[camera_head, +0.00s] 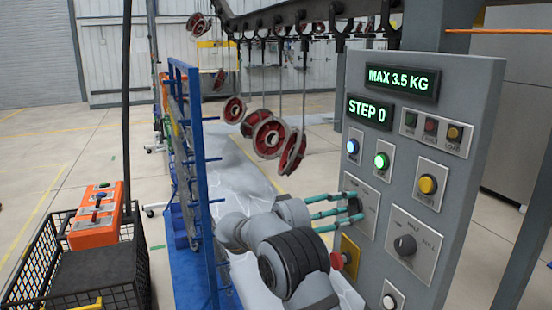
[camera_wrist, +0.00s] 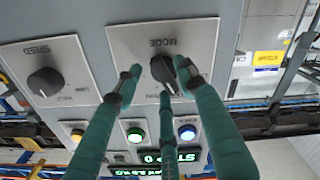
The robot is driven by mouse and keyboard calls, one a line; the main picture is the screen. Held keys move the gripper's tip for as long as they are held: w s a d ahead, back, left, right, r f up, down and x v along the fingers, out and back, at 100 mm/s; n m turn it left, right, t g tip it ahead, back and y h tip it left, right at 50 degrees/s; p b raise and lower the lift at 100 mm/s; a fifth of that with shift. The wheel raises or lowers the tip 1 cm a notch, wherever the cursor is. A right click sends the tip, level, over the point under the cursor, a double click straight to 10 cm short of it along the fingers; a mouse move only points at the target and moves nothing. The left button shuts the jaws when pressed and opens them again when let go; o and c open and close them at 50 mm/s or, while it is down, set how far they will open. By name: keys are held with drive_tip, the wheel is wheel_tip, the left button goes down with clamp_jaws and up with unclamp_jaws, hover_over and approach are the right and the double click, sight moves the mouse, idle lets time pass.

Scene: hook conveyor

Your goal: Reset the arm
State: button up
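My gripper (camera_head: 353,207) has three teal fingers and is at the left side of the grey control panel (camera_head: 455,110). The wrist view shows the fingertips of my gripper (camera_wrist: 160,78) spread apart around the black MODE knob (camera_wrist: 160,68), with nothing held. I cannot tell whether a finger touches the knob. In the head view the fingers cover the knob on its plate. The SPEED knob (camera_head: 405,246) is to the right; it also shows in the wrist view (camera_wrist: 45,82). A green sign (camera_head: 367,112) reads STEP 0.
Blue (camera_head: 352,147), green (camera_head: 381,160) and yellow (camera_head: 428,184) buttons sit above the knobs. A red button (camera_head: 342,261) is below my gripper. Red wheels (camera_head: 268,135) hang from the overhead conveyor (camera_head: 270,18). A blue rack (camera_head: 198,170) and black crate (camera_head: 78,262) stand left.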

drive_tip(key=shift+r+n+p, duration=0.1)
drive_tip(key=shift+n+p, duration=0.5)
drive_tip(key=shift+p, duration=0.1)
